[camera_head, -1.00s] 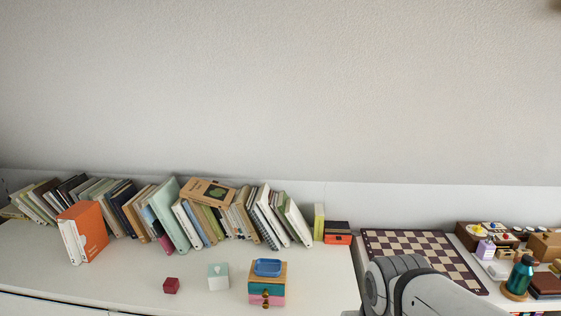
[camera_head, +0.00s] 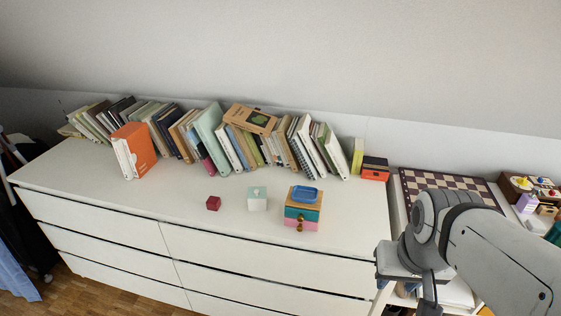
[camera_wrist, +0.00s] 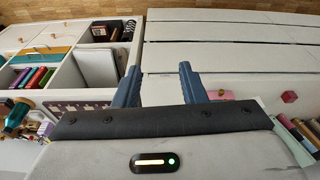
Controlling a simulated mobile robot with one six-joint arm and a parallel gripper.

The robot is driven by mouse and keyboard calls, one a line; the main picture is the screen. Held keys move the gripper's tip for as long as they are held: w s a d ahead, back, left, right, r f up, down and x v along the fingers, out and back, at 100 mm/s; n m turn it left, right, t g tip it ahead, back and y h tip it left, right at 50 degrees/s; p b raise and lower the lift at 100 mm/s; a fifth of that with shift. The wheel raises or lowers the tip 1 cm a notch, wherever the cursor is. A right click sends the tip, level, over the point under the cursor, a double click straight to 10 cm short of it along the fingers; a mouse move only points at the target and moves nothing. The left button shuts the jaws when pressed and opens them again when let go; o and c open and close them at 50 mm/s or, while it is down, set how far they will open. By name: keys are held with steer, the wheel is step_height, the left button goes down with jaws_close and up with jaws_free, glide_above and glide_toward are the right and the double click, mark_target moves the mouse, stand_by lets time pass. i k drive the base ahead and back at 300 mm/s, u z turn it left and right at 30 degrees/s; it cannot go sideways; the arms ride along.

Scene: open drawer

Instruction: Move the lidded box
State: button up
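The lidded box (camera_head: 257,203) is a small pale mint box with a white lid and a little knob. It stands upright on the white dresser top in the head view, between a dark red cube (camera_head: 213,203) and a small drawer unit (camera_head: 303,214). I cannot pick it out clearly in the wrist view. My gripper (camera_wrist: 160,68) shows two blue-grey fingers spread apart with nothing between them. In the head view my arm is at the lower right, beyond the dresser's right end and away from the box.
The drawer unit has teal and pink drawers and a blue tray (camera_head: 305,194) on top. A row of books (camera_head: 207,132) lines the back, with an orange binder (camera_head: 140,148) at left. A chessboard (camera_head: 420,180) lies at right. The dresser's (camera_head: 110,180) front left top is clear.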

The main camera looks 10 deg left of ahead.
mark_target(254, 205)
steer(key=z, duration=2.6)
steer(key=k, duration=1.45)
steer(key=u, duration=2.35)
steer(key=i, duration=0.7)
steer(key=u, duration=0.05)
